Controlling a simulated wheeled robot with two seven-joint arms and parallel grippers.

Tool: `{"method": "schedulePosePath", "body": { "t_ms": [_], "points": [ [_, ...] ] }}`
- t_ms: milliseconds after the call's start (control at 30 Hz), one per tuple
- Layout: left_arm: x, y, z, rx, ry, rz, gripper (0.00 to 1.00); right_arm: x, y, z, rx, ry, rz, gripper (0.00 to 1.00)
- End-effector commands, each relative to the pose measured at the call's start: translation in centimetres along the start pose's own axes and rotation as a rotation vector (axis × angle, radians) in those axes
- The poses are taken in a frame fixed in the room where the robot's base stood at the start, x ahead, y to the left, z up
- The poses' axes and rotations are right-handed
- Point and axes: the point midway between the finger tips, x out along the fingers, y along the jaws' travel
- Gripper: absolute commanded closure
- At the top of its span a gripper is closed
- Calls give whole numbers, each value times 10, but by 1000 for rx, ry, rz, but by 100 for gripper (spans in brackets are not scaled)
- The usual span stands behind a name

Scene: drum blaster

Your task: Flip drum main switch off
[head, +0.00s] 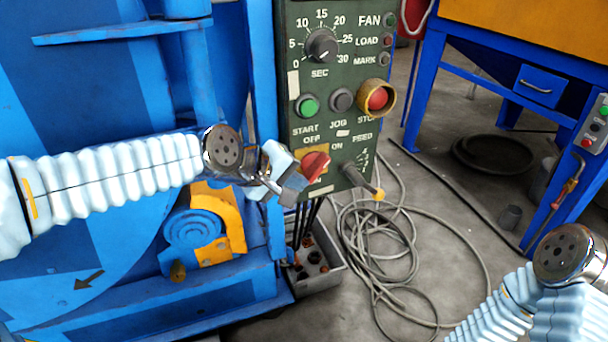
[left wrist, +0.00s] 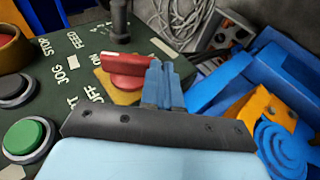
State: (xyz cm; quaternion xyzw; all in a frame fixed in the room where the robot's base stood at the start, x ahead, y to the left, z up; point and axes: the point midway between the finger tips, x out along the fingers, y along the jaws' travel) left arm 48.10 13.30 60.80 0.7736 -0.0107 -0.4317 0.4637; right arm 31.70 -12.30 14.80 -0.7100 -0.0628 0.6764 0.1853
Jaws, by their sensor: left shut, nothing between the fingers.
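The drum main switch is a red rotary knob (head: 316,164) on a yellow plate, low on the green control panel (head: 336,100). OFF is printed to its upper left and ON to its upper right. Its handle slants from lower left to upper right in the head view; I cannot tell for sure which label it points to. My left gripper (head: 296,186) is shut and empty, its fingertips right beside the knob's lower left. In the left wrist view the blue fingers (left wrist: 162,84) stand close against the red knob (left wrist: 127,68); contact is unclear. My right gripper's fingers are not visible.
Above the switch are a green start button (head: 307,105), a black jog button (head: 342,99) and a red stop button (head: 378,98) in a yellow collar. A feed lever (head: 362,181) sticks out to the right. Cables (head: 385,250) lie on the floor below.

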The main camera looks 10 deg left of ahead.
Motion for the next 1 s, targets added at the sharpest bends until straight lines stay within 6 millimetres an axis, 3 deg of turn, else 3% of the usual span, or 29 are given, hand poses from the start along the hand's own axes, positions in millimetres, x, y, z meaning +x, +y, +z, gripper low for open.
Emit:
{"method": "schedulePosePath", "body": {
  "t_ms": [533,1000],
  "points": [
    [21,-13,7,0,-3,-5,100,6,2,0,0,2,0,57],
    [22,-13,7,0,-2,-4,100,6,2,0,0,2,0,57]
  ]
}}
